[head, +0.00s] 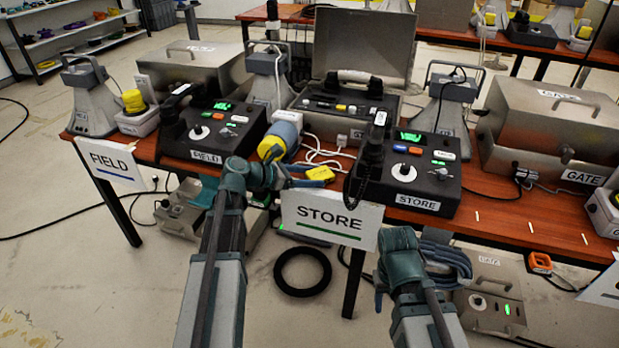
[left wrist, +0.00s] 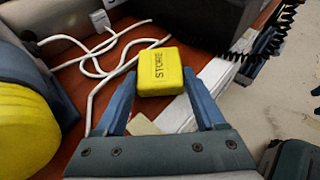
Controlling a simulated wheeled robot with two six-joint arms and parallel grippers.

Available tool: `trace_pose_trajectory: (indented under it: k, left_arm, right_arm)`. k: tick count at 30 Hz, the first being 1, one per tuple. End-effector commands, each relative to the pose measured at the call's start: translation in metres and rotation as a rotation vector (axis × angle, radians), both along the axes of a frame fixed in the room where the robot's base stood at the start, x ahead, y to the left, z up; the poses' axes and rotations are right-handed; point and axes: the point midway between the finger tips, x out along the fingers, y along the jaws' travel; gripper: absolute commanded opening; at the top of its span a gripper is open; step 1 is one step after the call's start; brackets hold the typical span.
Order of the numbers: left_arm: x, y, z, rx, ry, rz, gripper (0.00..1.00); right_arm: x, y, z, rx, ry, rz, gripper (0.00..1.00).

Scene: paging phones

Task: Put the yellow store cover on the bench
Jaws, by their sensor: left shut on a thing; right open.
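The yellow store cover (head: 320,173) is a small block; the left wrist view shows its STORE lettering (left wrist: 160,66). My left gripper (head: 305,180) is shut on it, with one finger on each side, as the left wrist view (left wrist: 162,88) shows. The cover is at the front edge of the wooden bench (head: 510,213), just above the STORE sign; I cannot tell whether it touches the bench. My right gripper (head: 450,262) is open and empty, low in front of the bench, right of the STORE sign.
The black STORE phone (head: 415,170) stands right of the cover, the FIELD phone (head: 212,132) to the left. A blue and yellow cylinder (head: 279,141) and white cables (head: 318,153) lie close behind my left gripper. The STORE sign (head: 328,216) hangs from the front edge.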

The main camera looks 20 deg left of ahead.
Motion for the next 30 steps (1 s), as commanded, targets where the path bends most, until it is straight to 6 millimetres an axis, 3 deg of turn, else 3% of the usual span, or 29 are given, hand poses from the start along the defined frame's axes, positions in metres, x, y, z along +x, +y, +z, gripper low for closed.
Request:
trace_pose_trajectory:
  k: [1, 2, 6, 17, 30]
  left_arm:
    - [0.0, 0.0, -0.003, 0.0, 0.0, 0.0, 0.15]
    - [0.0, 0.0, -0.002, 0.0, 0.0, 0.0, 0.75]
    - [0.0, 0.0, -0.002, 0.0, 0.0, 0.0, 1.0]
    - [-0.002, 0.002, 0.005, 0.0, 0.0, 0.001, 1.0]
    - [-0.056, 0.06, 0.039, 0.0, 0.0, 0.003, 1.0]
  right_arm:
    - [0.0, 0.0, -0.004, 0.0, 0.0, 0.0, 0.5]
    - [0.0, 0.0, -0.002, 0.0, 0.0, 0.0, 0.5]
    - [0.0, 0.0, -0.002, 0.0, 0.0, 0.0, 0.5]
    - [0.0, 0.0, 0.005, 0.0, 0.0, 0.0, 0.5]
    - [0.0, 0.001, 0.039, 0.006, 0.002, -0.002, 0.5]
